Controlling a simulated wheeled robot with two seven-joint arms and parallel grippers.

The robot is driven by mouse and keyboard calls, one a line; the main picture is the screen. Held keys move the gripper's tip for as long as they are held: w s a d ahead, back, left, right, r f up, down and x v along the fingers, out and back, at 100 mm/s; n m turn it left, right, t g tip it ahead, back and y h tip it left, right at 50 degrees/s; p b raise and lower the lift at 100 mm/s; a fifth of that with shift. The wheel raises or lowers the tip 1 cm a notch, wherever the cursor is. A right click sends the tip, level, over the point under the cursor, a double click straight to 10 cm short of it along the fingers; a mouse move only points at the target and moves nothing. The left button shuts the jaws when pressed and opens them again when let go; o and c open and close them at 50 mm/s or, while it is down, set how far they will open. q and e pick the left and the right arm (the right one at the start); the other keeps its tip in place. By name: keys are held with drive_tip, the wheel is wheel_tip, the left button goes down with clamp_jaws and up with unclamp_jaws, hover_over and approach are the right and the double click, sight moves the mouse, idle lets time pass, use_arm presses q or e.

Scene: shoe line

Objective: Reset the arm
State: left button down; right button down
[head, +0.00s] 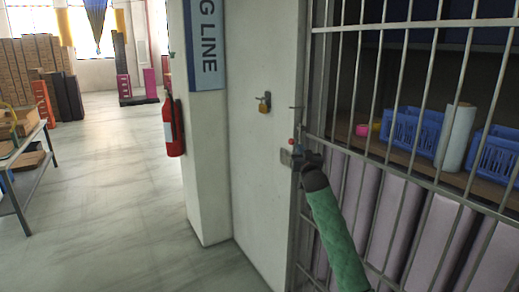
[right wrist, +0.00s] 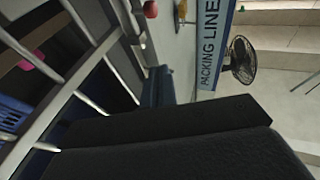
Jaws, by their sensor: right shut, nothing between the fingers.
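My right arm, in a green sleeve, reaches up from the bottom right in the head view. Its gripper (head: 296,156) is at the edge of a barred gate (head: 352,152), close to a latch with a small red knob (head: 291,142). I cannot tell whether it touches the latch. In the right wrist view the dark fingers (right wrist: 170,135) fill the lower part, shut with nothing seen between them. The red knob (right wrist: 150,9) shows at the top of that view, apart from the fingers. My left gripper is not in view.
Behind the bars are blue baskets (head: 412,128), a white roll (head: 456,137) and pale purple panels (head: 400,215). A padlock (head: 264,102) hangs on the white wall left of the gate. A fire extinguisher (head: 173,125) hangs further left. The floor (head: 120,190) on the left is open.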

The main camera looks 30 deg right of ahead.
drive_tip(key=s+a+f+n+g+y, duration=0.2)
drive_tip(key=s+a+f+g, duration=0.2)
drive_tip(key=s+a+f, duration=0.6)
drive_tip(key=s+a+f+n+g+y, duration=0.1)
drive_tip(key=s+a+f+g, duration=0.3)
drive_tip(key=a+f, duration=0.7)
drive_tip(key=s+a+f+n+g+y, duration=0.2)
drive_tip(key=s+a+f+g, duration=0.35)
drive_tip(key=f, duration=0.85)
drive_tip(key=s+a+f+g, duration=0.1)
drive_tip(key=s+a+f, duration=0.4)
drive_tip(key=s, duration=0.7)
drive_tip(key=s+a+f+g+y, duration=0.1)
drive_tip(key=s+a+f+g, duration=0.1)
drive_tip(key=s+a+f, duration=0.4)
drive_tip(key=s+a+f+g+y, duration=0.1)
drive_tip(key=s+a+f, duration=0.4)
drive_tip(key=s+f, duration=0.7)
drive_tip(key=s+g, duration=0.1)
drive_tip(key=s, duration=0.6)
drive_tip(key=shift+s+a+f+n, duration=0.15)
drive_tip(key=shift+s+n, duration=0.1)
drive_tip(key=shift+n, duration=0.05)
